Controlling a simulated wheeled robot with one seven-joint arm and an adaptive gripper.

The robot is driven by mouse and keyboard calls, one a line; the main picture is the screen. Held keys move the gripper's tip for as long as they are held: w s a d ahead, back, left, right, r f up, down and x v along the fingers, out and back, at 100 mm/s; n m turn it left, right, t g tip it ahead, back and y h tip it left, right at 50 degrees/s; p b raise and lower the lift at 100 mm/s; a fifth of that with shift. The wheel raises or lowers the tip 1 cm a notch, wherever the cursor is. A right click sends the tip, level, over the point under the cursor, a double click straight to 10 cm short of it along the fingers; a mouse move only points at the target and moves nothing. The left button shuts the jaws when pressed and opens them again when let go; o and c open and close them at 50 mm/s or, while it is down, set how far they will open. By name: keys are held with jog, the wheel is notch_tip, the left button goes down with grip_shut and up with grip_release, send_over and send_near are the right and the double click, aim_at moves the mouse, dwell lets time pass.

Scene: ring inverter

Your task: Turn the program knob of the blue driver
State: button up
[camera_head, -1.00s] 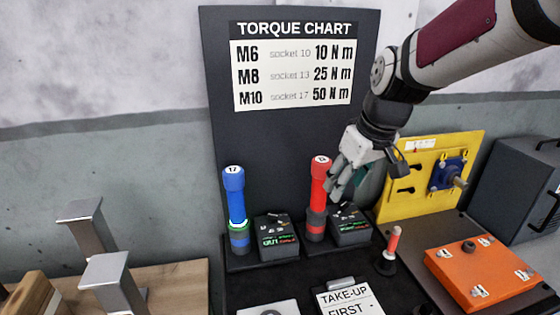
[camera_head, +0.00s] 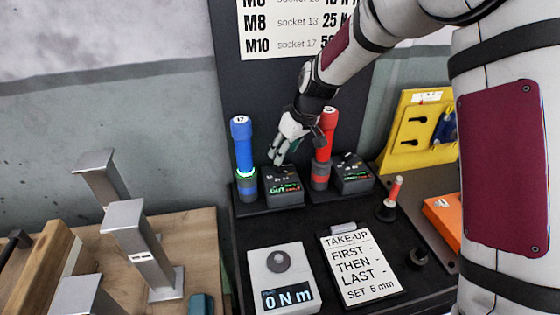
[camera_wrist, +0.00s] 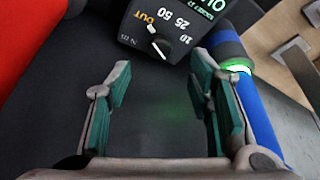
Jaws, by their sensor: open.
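The blue driver (camera_head: 242,145), marked 17, stands upright in its holder with a green glowing ring near its base. It also shows along the right of the wrist view (camera_wrist: 262,125). Beside it is a dark box (camera_head: 284,190) with a green readout; in the wrist view this box (camera_wrist: 195,25) carries the program knob (camera_wrist: 159,48) with a white pointer, among marks OUT, 25, 50 and 10. My gripper (camera_head: 279,157) is over the back of this box, pointing down. In the wrist view its open, empty fingers (camera_wrist: 161,85) stand apart, with the knob beyond their tips.
The red driver (camera_head: 327,125) stands close right of my gripper, with its own box (camera_head: 352,175). In front lie a meter reading 0 N m (camera_head: 283,280) and a take-up card (camera_head: 352,265). Metal posts (camera_head: 145,245) stand at left.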

aim_at(281, 166)
jog(key=x, duration=0.6)
grip_shut()
